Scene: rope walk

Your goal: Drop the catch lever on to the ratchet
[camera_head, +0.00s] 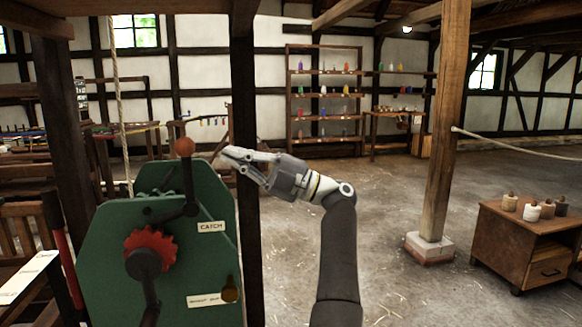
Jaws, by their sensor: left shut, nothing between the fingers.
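The catch lever (188,180) is a dark bar with an orange-brown ball knob (185,147). It stands about upright on a green machine housing (108,275), above a "CATCH" label (211,227). The ratchet (150,243) is a red toothed wheel on the housing, below and left of the lever's pivot. I cannot tell whether the catch touches its teeth.
A dark post (246,130) stands behind my gripper. A rope (118,110) hangs at the left. The middle floor is clear.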

